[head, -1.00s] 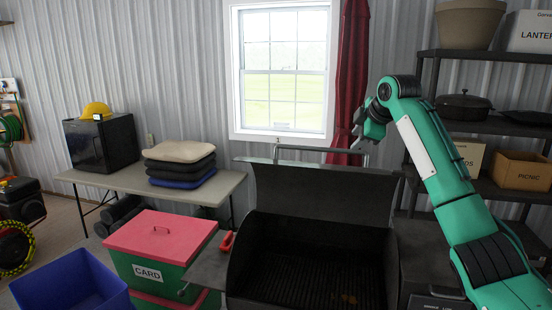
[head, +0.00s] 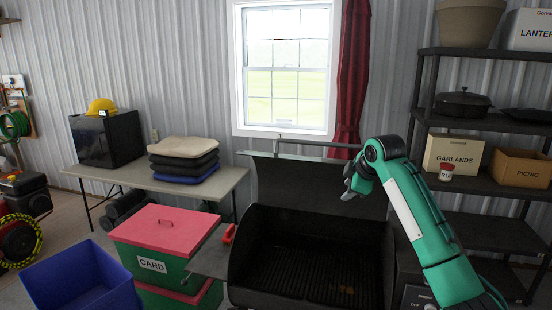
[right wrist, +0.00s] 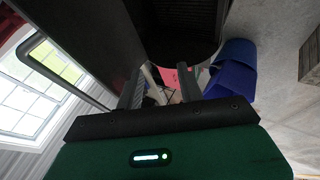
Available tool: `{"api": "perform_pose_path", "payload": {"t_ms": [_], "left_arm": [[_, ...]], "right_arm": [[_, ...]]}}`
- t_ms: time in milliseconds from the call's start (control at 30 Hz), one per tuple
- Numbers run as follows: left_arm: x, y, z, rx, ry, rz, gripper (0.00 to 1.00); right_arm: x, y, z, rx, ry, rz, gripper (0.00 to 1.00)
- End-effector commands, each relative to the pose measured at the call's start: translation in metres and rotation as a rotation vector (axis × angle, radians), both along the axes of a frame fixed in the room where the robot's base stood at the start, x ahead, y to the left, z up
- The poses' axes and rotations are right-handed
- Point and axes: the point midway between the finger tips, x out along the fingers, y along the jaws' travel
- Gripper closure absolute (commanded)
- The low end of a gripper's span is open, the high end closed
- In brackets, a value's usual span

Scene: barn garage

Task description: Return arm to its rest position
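My right arm is green and comes in from the lower right of the head view. Its gripper (head: 352,184) is in front of the raised lid of the black grill (head: 318,188), above the grill's open bowl. In the right wrist view the two fingers of the right gripper (right wrist: 160,86) stand apart with nothing held between them. The dark grill fills the top of that view. My left gripper is in neither view.
A red-lidded CARD box (head: 165,230), a blue bin (head: 80,280) and a table (head: 225,182) with cushions are at the left.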

Motion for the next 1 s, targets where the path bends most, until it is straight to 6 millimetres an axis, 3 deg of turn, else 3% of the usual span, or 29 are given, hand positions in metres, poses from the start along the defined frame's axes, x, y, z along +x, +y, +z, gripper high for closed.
{"api": "perform_pose_path", "payload": {"t_ms": [33, 200, 500, 800, 1000], "left_arm": [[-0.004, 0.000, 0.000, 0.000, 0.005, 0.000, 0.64], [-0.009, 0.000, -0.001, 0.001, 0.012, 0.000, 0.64], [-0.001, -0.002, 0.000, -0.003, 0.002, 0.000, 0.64], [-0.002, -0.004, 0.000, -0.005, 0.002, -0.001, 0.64], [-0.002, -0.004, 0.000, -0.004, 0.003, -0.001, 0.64]], "right_arm": [[-0.008, 0.005, -0.027, 0.011, 0.023, -0.010, 0.62], [-0.040, 0.017, -0.102, 0.055, 0.079, -0.072, 0.62], [-0.119, 0.029, -0.215, 0.137, 0.174, -0.205, 0.62], [-0.219, 0.030, -0.300, 0.219, 0.263, -0.373, 0.62], [-0.292, 0.025, -0.337, 0.269, 0.316, -0.502, 0.62]]}}
